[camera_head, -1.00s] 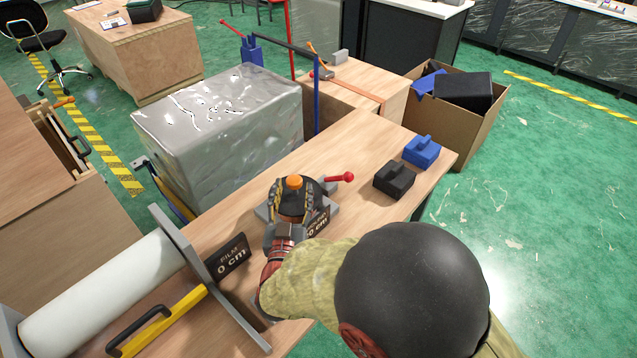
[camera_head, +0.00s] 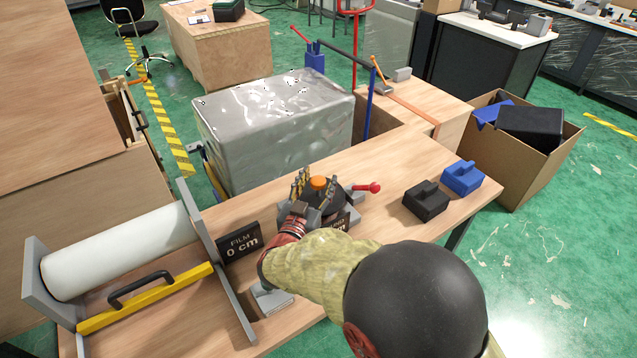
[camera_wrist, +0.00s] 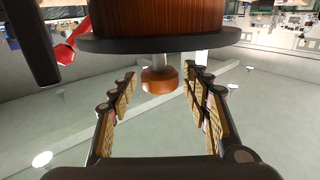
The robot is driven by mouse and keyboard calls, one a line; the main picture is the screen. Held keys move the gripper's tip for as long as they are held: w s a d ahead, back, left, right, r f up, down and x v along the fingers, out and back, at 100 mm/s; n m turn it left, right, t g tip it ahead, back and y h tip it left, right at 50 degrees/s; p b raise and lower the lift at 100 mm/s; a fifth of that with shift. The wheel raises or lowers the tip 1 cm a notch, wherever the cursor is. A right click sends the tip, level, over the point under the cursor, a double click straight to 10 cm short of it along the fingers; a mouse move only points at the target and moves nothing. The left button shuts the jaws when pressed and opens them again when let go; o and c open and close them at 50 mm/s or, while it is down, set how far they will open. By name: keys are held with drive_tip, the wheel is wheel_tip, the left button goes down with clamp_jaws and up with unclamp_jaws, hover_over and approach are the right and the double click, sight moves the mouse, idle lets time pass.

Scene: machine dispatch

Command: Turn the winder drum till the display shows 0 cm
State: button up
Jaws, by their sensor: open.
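The winder drum (camera_head: 325,203) is dark with an orange knob (camera_head: 318,183) on top and a red-tipped lever (camera_head: 368,188) at its right. Its small display (camera_head: 338,224) is mostly covered by my arm, so its reading cannot be made out. My gripper (camera_head: 316,189) is open at the drum, its fingers on either side of the knob in the head view. In the wrist view, the knob (camera_wrist: 159,80) appears between the spread fingers, with a gap on both sides.
A black block (camera_head: 426,203) and a blue block (camera_head: 463,178) stand right of the lever. A wrapped grey load (camera_head: 275,135) is behind the bench. The film roll's frame, with its yellow bar (camera_head: 150,298), occupies the left. A cardboard box (camera_head: 545,160) stands at right.

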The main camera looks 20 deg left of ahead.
drive_tip(key=shift+w, duration=0.15)
drive_tip(key=shift+c, duration=0.9)
clamp_jaws()
